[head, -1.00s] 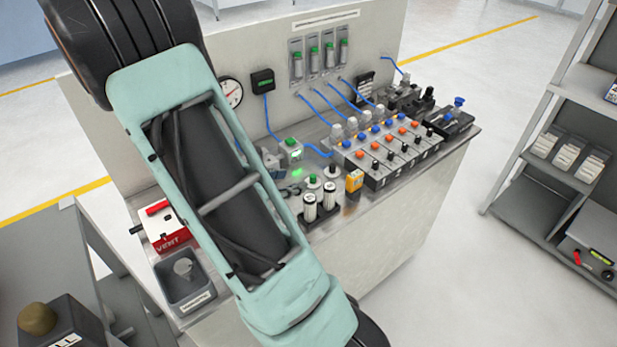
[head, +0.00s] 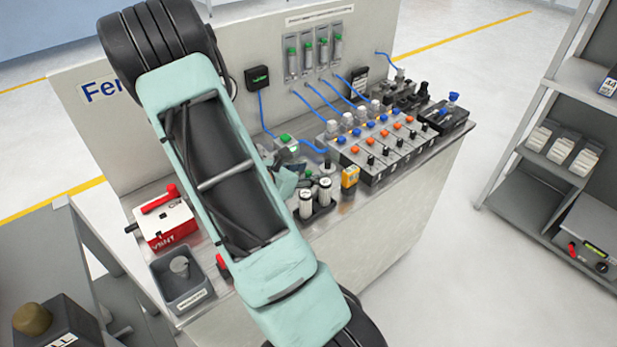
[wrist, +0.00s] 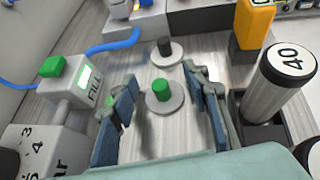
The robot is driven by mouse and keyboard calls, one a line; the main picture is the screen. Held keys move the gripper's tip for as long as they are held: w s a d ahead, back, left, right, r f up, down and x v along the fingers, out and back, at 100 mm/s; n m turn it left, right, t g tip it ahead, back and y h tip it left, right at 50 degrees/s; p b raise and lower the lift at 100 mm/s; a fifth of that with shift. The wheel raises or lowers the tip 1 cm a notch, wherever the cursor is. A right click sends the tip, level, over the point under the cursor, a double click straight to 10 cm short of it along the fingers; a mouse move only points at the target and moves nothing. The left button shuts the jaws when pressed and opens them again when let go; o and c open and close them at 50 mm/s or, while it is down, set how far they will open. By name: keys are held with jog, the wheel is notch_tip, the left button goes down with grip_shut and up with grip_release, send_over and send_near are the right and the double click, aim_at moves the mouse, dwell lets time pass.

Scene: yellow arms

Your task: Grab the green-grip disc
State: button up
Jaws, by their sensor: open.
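The green-grip disc (wrist: 160,102) is a flat grey disc with an upright green knob. It lies on the metal bench top in the middle of the wrist view. My gripper (wrist: 161,82) is open, with one blue-padded finger to the left of the disc and one to the right. Gaps show between the pads and the disc, and nothing is held. In the head view my gripper (head: 288,178) is low at the bench, partly hidden by my arm, and the disc is hard to make out there.
A black-grip disc (wrist: 167,52) lies just beyond. A FILL box (wrist: 72,82) with a green button stands left, with a blue hose. A white-topped cylinder marked 40 (wrist: 278,80) stands in a dark holder at right. A yellow device (wrist: 254,24) stands behind it.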

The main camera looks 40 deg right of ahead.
grip_shut()
dwell(0.3)
